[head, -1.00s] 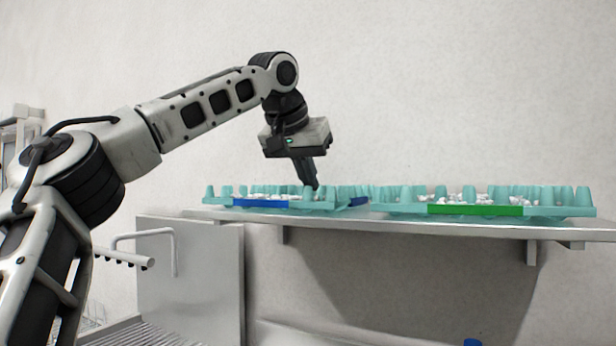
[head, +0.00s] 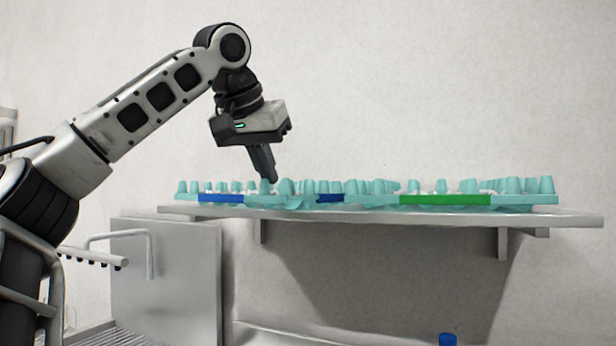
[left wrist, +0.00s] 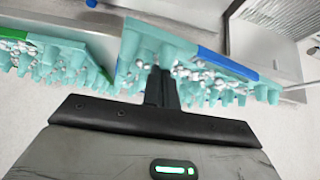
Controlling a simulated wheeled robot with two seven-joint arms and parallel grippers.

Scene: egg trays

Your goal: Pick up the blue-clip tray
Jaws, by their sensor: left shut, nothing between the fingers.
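The blue-clip tray (head: 268,202) is a teal egg tray with blue clips, lying on the left part of the shelf in the head view. White pieces show among its teal cups. In the left wrist view, the same tray (left wrist: 136,50) shows with its long blue clip (left wrist: 228,63) beyond my fingers. My left gripper (head: 270,177) points down at the tray's middle cups, fingers shut and empty. In the left wrist view, the left fingers (left wrist: 161,84) overlap the tray's near side. I cannot tell whether they touch it. My right gripper is not in view.
A teal tray with a green clip (head: 445,199) lies close on the right, with little gap between the trays. Both rest on a narrow grey wall shelf (head: 400,215) with brackets. A grey panel with a rail (head: 165,275) stands below left. Space above the trays is clear.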

